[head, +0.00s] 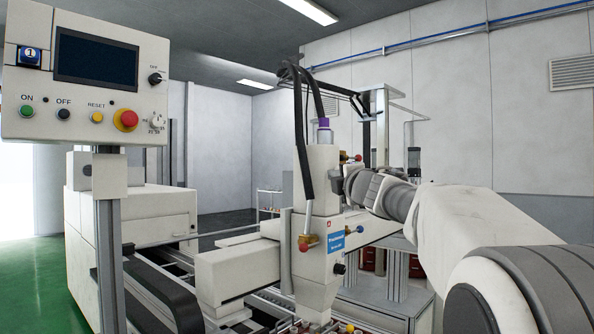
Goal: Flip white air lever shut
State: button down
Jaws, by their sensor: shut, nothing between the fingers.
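My arm reaches in from the right. My gripper (339,174) is at its far end, shut and empty, beside the upper right side of the white machine column (322,186). The fingers are small and hard to make out against the column. A brass valve fitting with a red end (350,157) is close above the gripper. Another brass fitting with a red end (304,243) is on the column's lower left front. I cannot pick out a white air lever. I cannot tell whether the gripper touches the column or a fitting.
A control panel (85,80) with a dark screen and coloured buttons stands on a post at the left. Black hoses (299,120) hang along the column. A white crossbeam (230,268) and a dark conveyor belt (160,298) are below. Open green floor (40,290) lies at far left.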

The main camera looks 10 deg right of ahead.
jog(key=shift+w+d+r, duration=0.25)
jog(key=shift+w+d, duration=0.5)
jog(key=shift+a+r+p, duration=0.1)
jog(key=shift+r+p, duration=0.05)
jog(key=shift+p, duration=0.4)
jog(key=shift+m, duration=0.3)
